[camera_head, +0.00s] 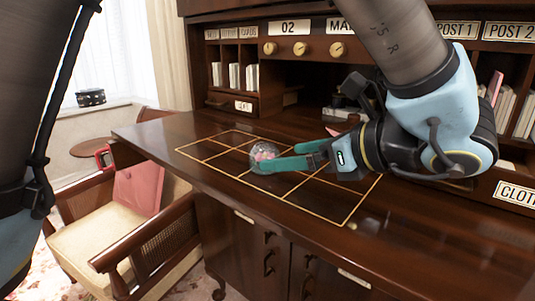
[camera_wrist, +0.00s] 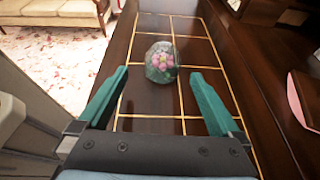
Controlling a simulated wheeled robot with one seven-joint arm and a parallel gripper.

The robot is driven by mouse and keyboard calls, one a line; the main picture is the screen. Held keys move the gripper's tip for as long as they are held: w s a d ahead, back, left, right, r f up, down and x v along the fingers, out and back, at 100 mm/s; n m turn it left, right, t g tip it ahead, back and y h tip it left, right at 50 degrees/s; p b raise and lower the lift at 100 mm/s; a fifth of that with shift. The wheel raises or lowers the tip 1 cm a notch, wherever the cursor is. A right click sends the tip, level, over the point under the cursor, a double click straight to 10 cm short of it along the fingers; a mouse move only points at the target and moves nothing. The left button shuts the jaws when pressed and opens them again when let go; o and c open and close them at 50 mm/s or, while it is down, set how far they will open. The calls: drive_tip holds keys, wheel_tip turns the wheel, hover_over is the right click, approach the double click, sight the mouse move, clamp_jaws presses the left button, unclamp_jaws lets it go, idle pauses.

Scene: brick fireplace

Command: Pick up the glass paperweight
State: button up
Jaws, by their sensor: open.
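The glass paperweight (camera_head: 264,151) is a clear round ball with pink flowers inside. It sits on the dark wooden desk top (camera_head: 165,140), on a grid of thin gold lines. In the wrist view the paperweight (camera_wrist: 161,62) is ahead of my gripper, roughly centred between the lines of its two teal fingers. My gripper (camera_head: 276,158) is open and low over the desk, its fingers pointing left in the head view. In the wrist view my gripper (camera_wrist: 160,85) has nothing between its fingers; the fingertips stop just short of or level with the ball's near edge.
The desk's cubbyholes with labels and knobs (camera_head: 303,48) rise behind. A pink object (camera_wrist: 305,100) lies to the right in the wrist view. A chair (camera_head: 120,215) with a pink cushion stands left of the desk. The gold grid around the paperweight is otherwise clear.

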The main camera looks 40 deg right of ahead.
sight(275, 152)
drive_tip(key=shift+x, duration=0.85)
drive_tip(key=x, duration=0.1)
drive_tip(key=p+x, duration=0.1)
drive_tip(key=x, duration=0.2)
drive_tip(key=shift+w+d+r, duration=0.2)
drive_tip(key=shift+r, duration=0.05)
drive_tip(key=shift+w+a+f+p, duration=0.1)
drive_tip(key=shift+w+f+p, duration=0.2)
drive_tip(key=shift+w, duration=0.25)
drive_tip(key=shift+c, duration=0.2)
drive_tip(key=c, duration=1.5)
clamp_jaws()
drive_tip(key=shift+r, duration=0.15)
